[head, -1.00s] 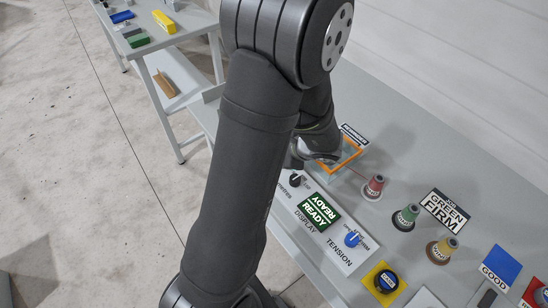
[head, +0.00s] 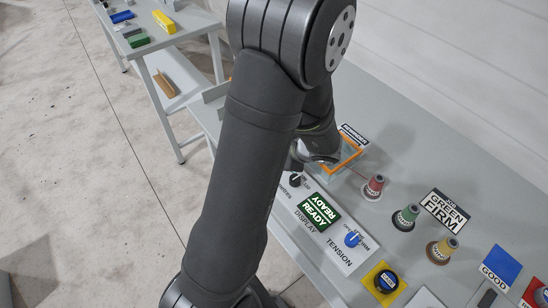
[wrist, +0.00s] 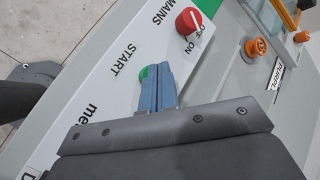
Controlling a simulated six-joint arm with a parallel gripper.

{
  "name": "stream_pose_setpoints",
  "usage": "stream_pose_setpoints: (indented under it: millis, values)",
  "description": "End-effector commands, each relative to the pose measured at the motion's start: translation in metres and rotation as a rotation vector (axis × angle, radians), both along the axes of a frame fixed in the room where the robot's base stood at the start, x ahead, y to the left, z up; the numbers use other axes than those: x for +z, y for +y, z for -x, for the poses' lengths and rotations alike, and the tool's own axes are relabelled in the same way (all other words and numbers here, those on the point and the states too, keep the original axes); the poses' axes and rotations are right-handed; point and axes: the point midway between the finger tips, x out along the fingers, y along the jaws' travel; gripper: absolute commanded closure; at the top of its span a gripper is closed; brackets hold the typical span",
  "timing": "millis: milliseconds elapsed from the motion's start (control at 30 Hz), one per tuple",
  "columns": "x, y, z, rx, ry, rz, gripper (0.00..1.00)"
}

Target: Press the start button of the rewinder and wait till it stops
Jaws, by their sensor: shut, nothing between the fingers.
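The green start button (wrist: 143,74) shows in the wrist view beside the word START on the white panel (wrist: 105,85). My gripper (wrist: 157,71) is shut and empty, its blue-grey fingertips over the button and hiding part of it. I cannot tell whether they touch it. The rewinder (head: 352,158), with an orange-edged clear guard, stands behind my forearm in the head view; its guard also shows at the top right of the wrist view (wrist: 283,18). The green display (head: 318,211) reads READY. My gripper is hidden in the head view.
A red mains knob (wrist: 189,21), marked ON and OFF, sits beyond the button. A blue tension knob (head: 352,239) is on the panel.

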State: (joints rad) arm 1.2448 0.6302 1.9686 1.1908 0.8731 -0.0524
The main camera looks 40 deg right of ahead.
Motion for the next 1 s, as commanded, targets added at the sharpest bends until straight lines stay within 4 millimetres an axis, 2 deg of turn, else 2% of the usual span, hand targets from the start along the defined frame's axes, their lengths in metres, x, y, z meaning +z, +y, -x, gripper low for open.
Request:
stream_pose_setpoints:
  millis: [1000]
  values:
    - [-0.01, 0.0, 0.0, 0.0, 0.0, 0.0, 1.0]
